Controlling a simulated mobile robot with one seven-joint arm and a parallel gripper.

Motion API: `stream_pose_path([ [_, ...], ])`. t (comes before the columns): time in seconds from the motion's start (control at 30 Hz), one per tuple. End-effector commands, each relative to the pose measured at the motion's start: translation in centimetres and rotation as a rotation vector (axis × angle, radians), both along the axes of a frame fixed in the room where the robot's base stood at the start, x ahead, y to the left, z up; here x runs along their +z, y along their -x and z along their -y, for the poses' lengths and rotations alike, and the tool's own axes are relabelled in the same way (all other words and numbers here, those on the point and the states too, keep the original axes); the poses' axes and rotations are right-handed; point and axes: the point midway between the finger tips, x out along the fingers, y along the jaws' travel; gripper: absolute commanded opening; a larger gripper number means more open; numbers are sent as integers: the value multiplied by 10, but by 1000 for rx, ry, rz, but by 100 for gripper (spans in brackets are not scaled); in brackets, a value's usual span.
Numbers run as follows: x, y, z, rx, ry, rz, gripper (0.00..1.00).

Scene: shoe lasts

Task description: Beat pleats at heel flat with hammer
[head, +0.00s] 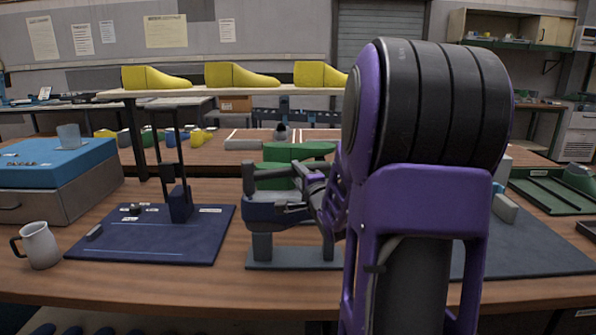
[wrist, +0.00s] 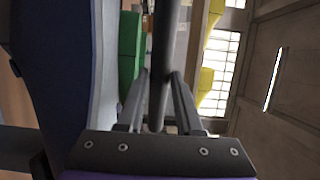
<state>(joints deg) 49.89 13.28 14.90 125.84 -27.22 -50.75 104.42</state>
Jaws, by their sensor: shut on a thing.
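In the head view my gripper (head: 312,181) is just right of a stand (head: 262,248) that bears a dark blue shoe upper (head: 270,211). My gripper is shut on a dark rod, the hammer's handle (wrist: 162,60), which runs between the fingers in the wrist view. The hammer's dark head (head: 248,178) seems to be above the upper's left end; I cannot tell whether it touches. The upper fills the left of the wrist view (wrist: 50,70), with a pale strip along its edge. The heel pleats cannot be made out. My arm hides the right of the stand.
A green last form (head: 298,152) stands behind the stand. A blue mat (head: 215,238) with an upright tool holder and a white mug (head: 39,245) are at left, beside a blue-topped box (head: 60,160). A shelf (head: 225,91) with yellow lasts is behind. A green tray (head: 545,195) is at right.

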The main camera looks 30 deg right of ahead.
Motion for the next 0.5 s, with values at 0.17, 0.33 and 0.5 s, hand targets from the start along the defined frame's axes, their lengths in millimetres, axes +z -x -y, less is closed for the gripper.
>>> stream_pose_path([
  [0.17,-2,0,0,0,2,3,0],
  [0.33,-1,0,0,0,2,3,0],
  [0.5,11,0,0,0,2,4,0],
])
